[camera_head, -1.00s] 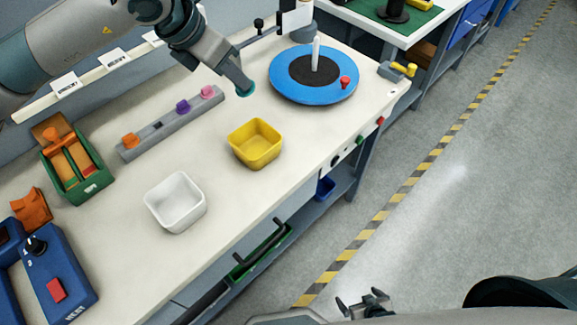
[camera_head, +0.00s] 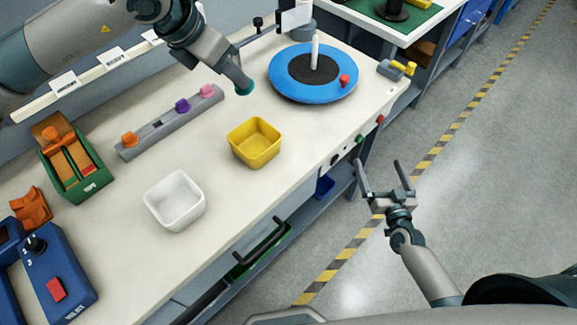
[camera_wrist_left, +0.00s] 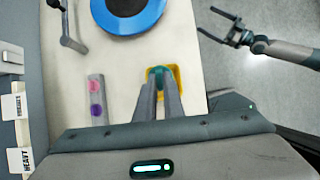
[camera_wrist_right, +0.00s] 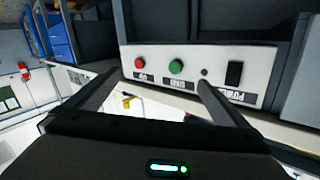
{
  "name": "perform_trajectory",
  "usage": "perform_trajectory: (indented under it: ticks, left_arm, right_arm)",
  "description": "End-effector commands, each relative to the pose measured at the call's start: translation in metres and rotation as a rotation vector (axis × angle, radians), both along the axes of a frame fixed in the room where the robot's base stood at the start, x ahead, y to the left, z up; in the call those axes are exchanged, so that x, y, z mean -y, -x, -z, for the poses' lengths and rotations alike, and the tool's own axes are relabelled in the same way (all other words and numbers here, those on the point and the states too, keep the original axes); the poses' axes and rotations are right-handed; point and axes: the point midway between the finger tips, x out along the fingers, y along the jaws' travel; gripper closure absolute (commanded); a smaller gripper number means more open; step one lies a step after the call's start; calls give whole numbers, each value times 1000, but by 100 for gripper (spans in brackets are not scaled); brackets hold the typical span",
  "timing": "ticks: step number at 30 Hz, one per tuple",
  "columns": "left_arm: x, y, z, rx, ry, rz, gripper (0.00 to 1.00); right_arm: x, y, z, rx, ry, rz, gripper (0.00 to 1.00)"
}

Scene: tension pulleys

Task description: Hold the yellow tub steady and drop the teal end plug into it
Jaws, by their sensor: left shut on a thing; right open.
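My left gripper (camera_head: 240,82) is shut on the teal end plug (camera_wrist_left: 160,72), held above the bench; in the head view only a bit of teal shows at the fingertips. The yellow tub (camera_head: 255,150) stands upright and looks empty on the bench, nearer the front edge than the left gripper in the head view. In the left wrist view the tub (camera_wrist_left: 179,78) shows partly behind the plug and fingers. My right gripper (camera_head: 379,166) is open and empty, off the bench's front edge, apart from the tub. In its wrist view the fingers face the bench's front panel.
A grey rack (camera_head: 160,137) holds orange, purple and pink plugs. A white tub (camera_head: 175,202) stands left of the yellow one. A blue turntable (camera_head: 290,90) with an upright white post lies beyond it. Front panel buttons (camera_wrist_right: 176,67) face the right gripper.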

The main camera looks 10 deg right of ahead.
Motion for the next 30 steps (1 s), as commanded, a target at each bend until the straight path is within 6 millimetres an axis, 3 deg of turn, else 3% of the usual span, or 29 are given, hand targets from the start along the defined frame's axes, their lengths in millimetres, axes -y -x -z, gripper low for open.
perform_trajectory:
  ticks: [1, 4, 6, 12, 18, 20, 24, 30]
  left_arm:
    - [0, 0, 0, 0, 0, 0, 100]
    - [0, 0, 0, 0, 0, 0, 100]
    - [0, 0, 0, 0, 0, 0, 100]
    - [0, 0, 0, 0, 0, 0, 100]
    - [0, 0, 0, 0, 0, 0, 100]
    - [0, 0, 0, 0, 0, 0, 100]
    - [0, 0, 0, 0, 0, 0, 100]
    - [0, 0, 0, 0, 0, 0, 100]
  right_arm:
    - [3, -6, -26, 50, -13, 6, 0]
    - [5, -16, -75, 142, -43, 14, 0]
    - [-7, -23, -107, 191, -47, -18, 0]
    - [-91, -36, -157, 212, 51, -240, 0]
    - [-181, -25, -199, 224, 199, -473, 0]
    - [-207, -13, -199, 215, 230, -533, 0]
    - [-249, 19, -176, 169, 217, -608, 0]
    - [-281, 48, -158, 132, 186, -654, 0]
